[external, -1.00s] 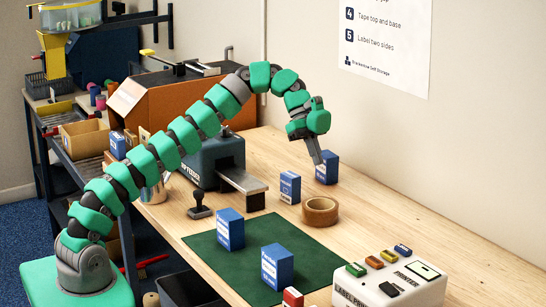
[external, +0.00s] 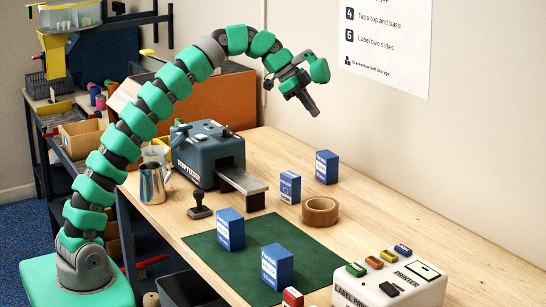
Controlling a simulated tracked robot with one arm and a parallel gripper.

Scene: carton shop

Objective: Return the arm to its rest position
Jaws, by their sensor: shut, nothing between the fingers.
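My arm arches up from its base at the lower left over the bench. My gripper (external: 312,108) hangs in the air above the back of the bench. It is shut and empty, its fingers pointing down and to the right. It is well clear of the blue box (external: 327,167) standing upright below it near the wall.
Two blue boxes stand on the green mat (external: 212,252), and another (external: 290,187) stands beside the tape roll (external: 320,211). The tape machine (external: 207,152), metal jug (external: 153,184), stamp (external: 199,205) and label printer (external: 395,280) also stand on the bench.

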